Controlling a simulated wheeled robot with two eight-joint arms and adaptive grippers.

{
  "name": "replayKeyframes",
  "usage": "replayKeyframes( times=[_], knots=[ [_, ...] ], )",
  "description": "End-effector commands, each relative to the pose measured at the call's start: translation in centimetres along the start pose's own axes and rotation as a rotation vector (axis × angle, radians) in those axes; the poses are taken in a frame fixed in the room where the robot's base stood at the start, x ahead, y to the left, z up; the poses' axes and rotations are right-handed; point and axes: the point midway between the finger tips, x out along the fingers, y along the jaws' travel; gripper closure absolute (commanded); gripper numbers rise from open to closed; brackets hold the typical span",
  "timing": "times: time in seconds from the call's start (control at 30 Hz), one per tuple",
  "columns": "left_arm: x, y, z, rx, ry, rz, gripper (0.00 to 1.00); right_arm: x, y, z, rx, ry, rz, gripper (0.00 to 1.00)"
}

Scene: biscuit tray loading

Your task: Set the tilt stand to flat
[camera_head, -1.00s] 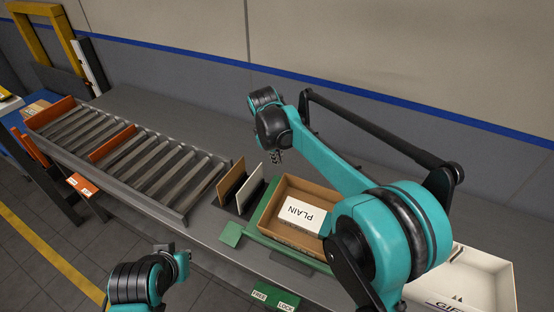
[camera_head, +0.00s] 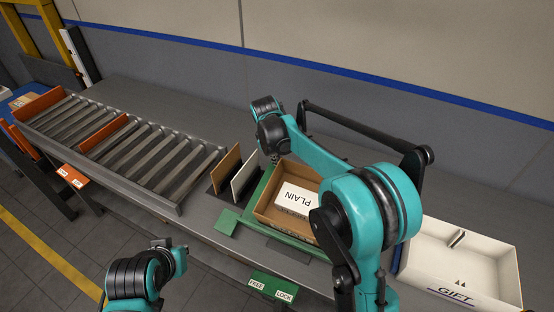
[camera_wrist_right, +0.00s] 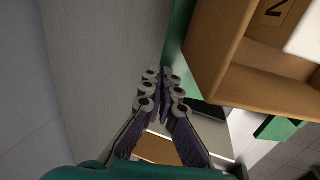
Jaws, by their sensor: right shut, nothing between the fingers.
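The green tilt stand (camera_head: 258,199) sits on the grey bench under a brown cardboard tray (camera_head: 263,217); I cannot tell its angle. A white box marked PLAIN (camera_head: 296,198) lies in the tray. My right gripper (camera_head: 274,158) is at the tray's back left corner, partly hidden by its own arm. In the right wrist view its fingertips (camera_wrist_right: 163,86) are together and empty, beside a green strip of the stand (camera_wrist_right: 180,38) and the tray wall (camera_wrist_right: 213,60). My left gripper (camera_head: 180,252) is at the lower left, off the bench; its fingers are unclear.
A brown panel (camera_head: 226,168) and a white panel (camera_head: 246,175) stand upright left of the tray. A roller conveyor (camera_head: 140,155) lies further left. A green FREE/LOCK plate (camera_head: 271,286) is at the front edge. A white GIFT bin (camera_head: 488,257) stands right.

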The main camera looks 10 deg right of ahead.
Motion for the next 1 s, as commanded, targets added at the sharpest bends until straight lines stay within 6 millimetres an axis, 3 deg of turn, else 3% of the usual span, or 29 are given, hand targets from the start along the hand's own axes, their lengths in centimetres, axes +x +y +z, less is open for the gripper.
replayKeyframes(
  times=[0.5,0.87,1.0],
  knots=[
    [-1.0,0.0,-0.7,0.000,0.000,0.000,1.00,4.5,0.7,0.0,0.000,0.000,-0.220,1.00],
    [-0.9,0.0,-0.7,0.000,0.000,0.000,1.00,4.7,0.7,0.0,0.000,-0.001,-0.219,1.00],
    [-1.6,0.0,-1.1,0.000,0.000,0.000,1.00,3.6,0.8,0.0,0.001,0.000,-0.218,1.00]
  ],
)
